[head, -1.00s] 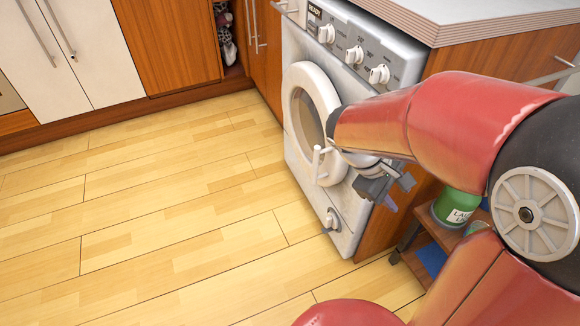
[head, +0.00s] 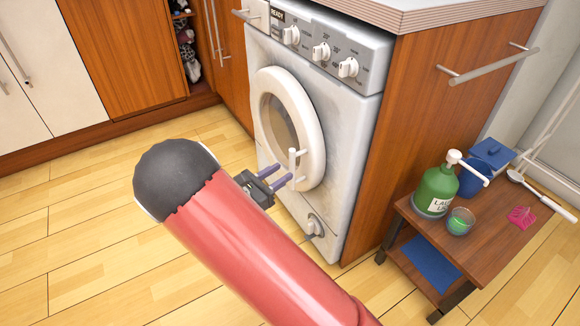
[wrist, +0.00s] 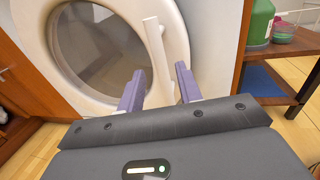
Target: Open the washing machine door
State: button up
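The washing machine (head: 335,130) is white and its round door (head: 312,128) looks shut. The door's white bar handle (head: 294,168) stands out upright on the right part of the ring. My gripper (head: 284,174) is open in front of the handle, with its purple fingers pointing at it. In the wrist view, the handle (wrist: 158,58) lies between the two open fingers (wrist: 159,84), nearer the right one in height and leaning slightly. Whether the fingertips reach around the bar or stop just short is hard to tell. Nothing is held.
A low wooden table (head: 480,240) at right holds a green soap bottle (head: 436,188), a small green glass (head: 459,221) and a blue pot (head: 476,178). Wooden cabinets line the back. The floor (head: 90,240) left of the machine is clear.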

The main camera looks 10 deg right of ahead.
aim_at(290, 168)
jog(key=x, duration=0.5)
jog(key=shift+w+d, duration=0.1)
jog(key=shift+d, duration=0.05)
grip_shut()
